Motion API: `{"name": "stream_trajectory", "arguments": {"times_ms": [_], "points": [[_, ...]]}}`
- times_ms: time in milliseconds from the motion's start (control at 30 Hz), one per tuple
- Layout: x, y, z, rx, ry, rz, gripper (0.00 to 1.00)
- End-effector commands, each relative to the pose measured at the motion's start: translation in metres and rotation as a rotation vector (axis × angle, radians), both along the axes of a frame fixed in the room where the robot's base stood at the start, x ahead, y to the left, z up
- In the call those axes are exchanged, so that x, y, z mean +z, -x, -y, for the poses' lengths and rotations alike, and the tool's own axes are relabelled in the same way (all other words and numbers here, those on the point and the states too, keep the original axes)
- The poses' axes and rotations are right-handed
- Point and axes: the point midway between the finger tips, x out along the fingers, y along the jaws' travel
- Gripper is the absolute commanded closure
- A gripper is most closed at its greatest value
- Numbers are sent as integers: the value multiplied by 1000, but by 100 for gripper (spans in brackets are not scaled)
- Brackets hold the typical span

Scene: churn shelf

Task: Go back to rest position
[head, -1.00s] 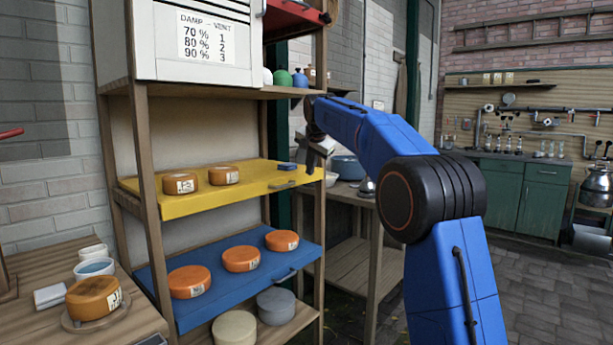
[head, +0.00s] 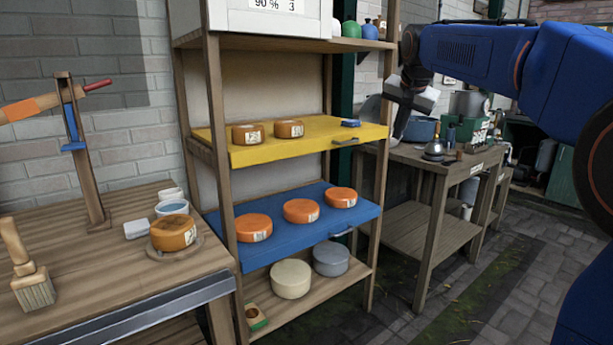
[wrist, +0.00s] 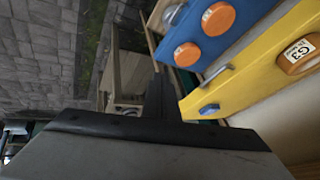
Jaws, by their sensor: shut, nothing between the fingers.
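My gripper (head: 401,122) hangs at the end of my blue arm, just right of the shelf rack in the head view. In the wrist view my gripper (wrist: 158,98) shows dark and narrow, its fingers together with nothing between them. The yellow shelf board (head: 300,150) and blue shelf board (head: 290,228) appear to one side of it, apart from the fingers.
The wooden rack holds several cheese wheels (head: 301,211). A workbench (head: 445,170) with a blue bowl (head: 420,129) stands behind my gripper. A wooden table (head: 130,265) with a cheese (head: 173,233) is at left. The paved floor at lower right is clear.

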Motion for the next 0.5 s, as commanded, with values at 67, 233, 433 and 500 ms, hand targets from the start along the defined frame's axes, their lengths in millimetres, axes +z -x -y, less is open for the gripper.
{"name": "stream_trajectory", "arguments": {"times_ms": [67,233,433,500], "points": [[-8,32,3,31,19,-10,100],[-35,94,8,104,61,-35,100],[-74,168,14,189,108,-63,100],[-89,194,16,219,124,-72,100]]}}
